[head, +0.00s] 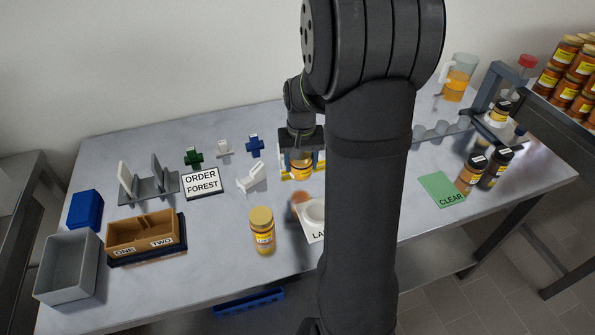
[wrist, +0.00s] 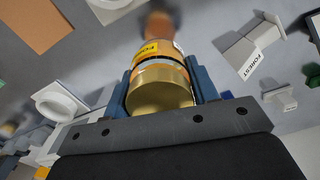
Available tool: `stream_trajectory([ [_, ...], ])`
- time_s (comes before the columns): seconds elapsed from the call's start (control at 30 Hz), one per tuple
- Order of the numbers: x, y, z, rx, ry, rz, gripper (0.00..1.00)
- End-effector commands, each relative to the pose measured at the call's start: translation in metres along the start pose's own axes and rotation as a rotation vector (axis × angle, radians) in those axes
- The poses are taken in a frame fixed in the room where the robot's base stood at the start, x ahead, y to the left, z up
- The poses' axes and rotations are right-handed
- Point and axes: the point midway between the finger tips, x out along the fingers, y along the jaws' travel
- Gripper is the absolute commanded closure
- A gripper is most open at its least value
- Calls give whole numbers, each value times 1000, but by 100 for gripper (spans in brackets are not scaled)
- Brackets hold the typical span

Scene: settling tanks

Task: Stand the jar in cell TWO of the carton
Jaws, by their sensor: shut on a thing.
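My gripper (head: 301,172) is shut on a jar (head: 300,161) with amber contents and a yellow label. In the wrist view the jar's gold lid (wrist: 160,88) sits between the two blue fingers. I cannot tell whether the jar is clear of the table. The brown carton (head: 113,247) is at the front left, with cell ONE at left and cell TWO at right; no jar shows in either cell. Another gold-lidded jar (head: 262,231) stands on the table between the carton and my arm.
A grey bin (head: 68,268) and blue box (head: 85,209) flank the carton's left. An ORDER FOREST sign (head: 202,183) and a grey rack (head: 150,188) stand behind it. A white plate (head: 312,214) is partly hidden by my arm. A green CLEAR card (head: 440,187) and dark bottles (head: 495,168) are at right.

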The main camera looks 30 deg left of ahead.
Motion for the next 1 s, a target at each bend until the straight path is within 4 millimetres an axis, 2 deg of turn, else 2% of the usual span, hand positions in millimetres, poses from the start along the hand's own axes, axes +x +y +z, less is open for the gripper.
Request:
stream_trajectory([
  [0.1, 6, -10, -6, -2, 1, 0, 76],
  [0.27, 16, -12, -7, 1, -1, 0, 76],
  [0.5, 48, -11, -6, 1, -1, 0, 76],
  [0.87, 51, -11, -7, 1, 1, 0, 76],
  [0.9, 51, -11, -7, 1, 1, 0, 41],
  [1.0, 51, -11, -7, 1, 1, 0, 25],
])
